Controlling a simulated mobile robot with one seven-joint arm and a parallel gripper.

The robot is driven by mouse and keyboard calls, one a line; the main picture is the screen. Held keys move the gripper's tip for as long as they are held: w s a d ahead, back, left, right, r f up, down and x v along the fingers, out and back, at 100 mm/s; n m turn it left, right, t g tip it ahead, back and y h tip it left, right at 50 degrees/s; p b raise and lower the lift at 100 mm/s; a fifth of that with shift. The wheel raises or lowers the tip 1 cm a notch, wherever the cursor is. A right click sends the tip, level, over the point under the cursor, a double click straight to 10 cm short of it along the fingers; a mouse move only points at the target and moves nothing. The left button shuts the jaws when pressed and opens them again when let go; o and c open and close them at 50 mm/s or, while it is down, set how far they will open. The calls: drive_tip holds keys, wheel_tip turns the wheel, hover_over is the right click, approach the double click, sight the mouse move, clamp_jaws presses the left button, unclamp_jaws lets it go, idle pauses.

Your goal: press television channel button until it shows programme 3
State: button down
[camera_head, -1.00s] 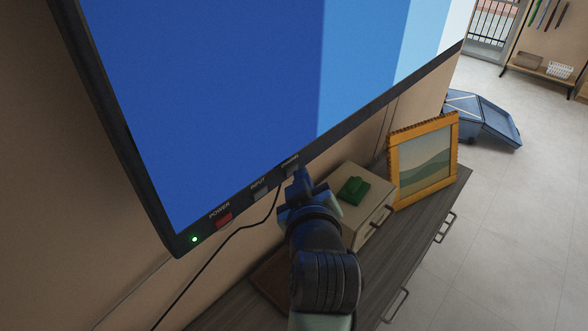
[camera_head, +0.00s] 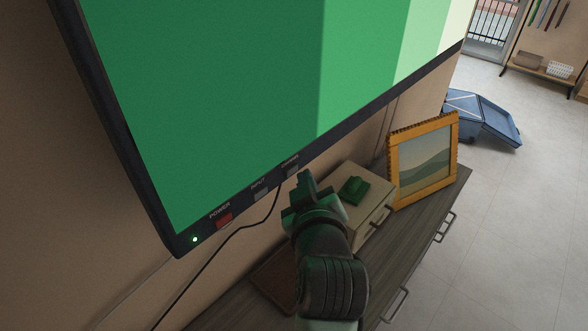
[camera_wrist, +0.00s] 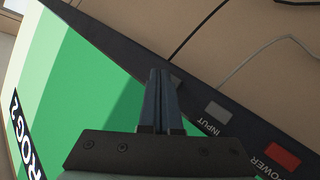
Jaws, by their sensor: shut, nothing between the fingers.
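The television (camera_head: 240,90) is on the wall with a green, banded screen. In the wrist view, its screen (camera_wrist: 95,95) carries a label (camera_wrist: 22,140) reading "ROG 2", cut off at the edge. On its lower frame are a red POWER button (camera_head: 224,220), a grey INPUT button (camera_head: 261,194) and a grey CHANNEL button (camera_head: 292,171). My gripper (camera_head: 305,178) is shut and empty, just right of and below the CHANNEL button, seemingly apart from it. In the wrist view, my fingertips (camera_wrist: 160,74) largely cover that button; INPUT (camera_wrist: 218,111) and POWER (camera_wrist: 282,155) show to the right.
Below the television, a grey wooden cabinet (camera_head: 421,240) bears a small drawer box (camera_head: 366,208) with a green object (camera_head: 354,189) on top, and a framed picture (camera_head: 424,165). A black cable (camera_head: 225,240) hangs along the wall. The floor at right is mostly clear.

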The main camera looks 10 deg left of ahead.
drive_tip(key=shift+s+d, duration=0.9)
drive_tip(key=shift+d, duration=0.3)
drive_tip(key=shift+s+d, duration=0.85)
drive_tip(key=shift+d, duration=0.35)
idle(2.4)
